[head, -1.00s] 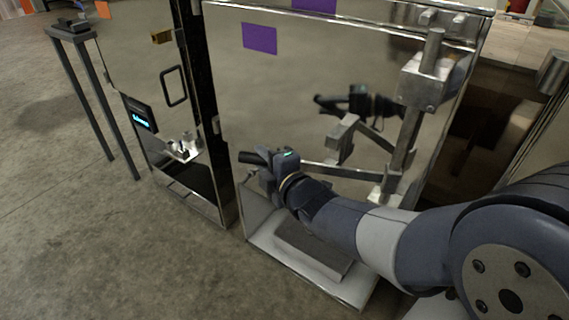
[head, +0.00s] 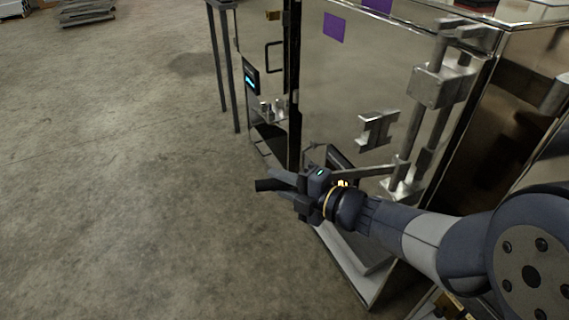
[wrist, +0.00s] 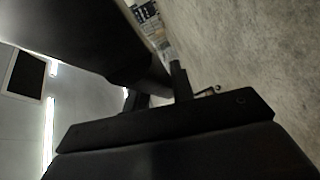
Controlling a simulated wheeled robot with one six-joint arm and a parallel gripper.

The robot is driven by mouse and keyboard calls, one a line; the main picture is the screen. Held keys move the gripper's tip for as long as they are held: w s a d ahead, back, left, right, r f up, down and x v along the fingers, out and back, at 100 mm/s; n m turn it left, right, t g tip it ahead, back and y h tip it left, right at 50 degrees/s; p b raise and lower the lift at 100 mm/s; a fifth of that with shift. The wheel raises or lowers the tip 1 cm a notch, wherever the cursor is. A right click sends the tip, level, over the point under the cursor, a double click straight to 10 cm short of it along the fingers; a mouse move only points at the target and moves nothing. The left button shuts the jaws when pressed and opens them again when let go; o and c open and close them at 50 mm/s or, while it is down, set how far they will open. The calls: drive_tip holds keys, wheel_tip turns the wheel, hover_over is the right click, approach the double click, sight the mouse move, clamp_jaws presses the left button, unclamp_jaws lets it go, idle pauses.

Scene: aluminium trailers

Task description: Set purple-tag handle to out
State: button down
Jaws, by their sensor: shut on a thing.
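The purple tag (head: 334,27) is on the shiny metal trailer door (head: 340,80) in the head view. Below it, a grey metal handle (head: 375,171) reaches left from the foot of the upright lock rod (head: 412,130) and stands out from the door. My gripper (head: 280,186) is shut on the handle's outer part, in front of the door's lower left; the fingers hide the grip. A bracket (head: 378,130) on the door is empty, apart from the handle. The wrist view shows mostly my dark gripper parts; the grip is not clear there.
The concrete floor (head: 120,200) on the left is clear.

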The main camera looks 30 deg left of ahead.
drive_tip(key=s+d+n+g, duration=0.4)
drive_tip(key=s+d+g, duration=0.1)
drive_tip(key=s+d, duration=0.1)
drive_tip(key=shift+d+g+h+p, duration=0.4)
drive_tip(key=shift+d+p, duration=0.05)
drive_tip(key=shift+d, duration=0.4)
drive_tip(key=c, duration=1.2)
unclamp_jaws()
drive_tip(key=p+v, duration=0.1)
drive_tip(key=v, duration=0.9)
drive_tip(key=shift+d, duration=0.4)
drive_tip(key=shift+w+a, duration=0.1)
drive_tip(key=shift+a, duration=0.05)
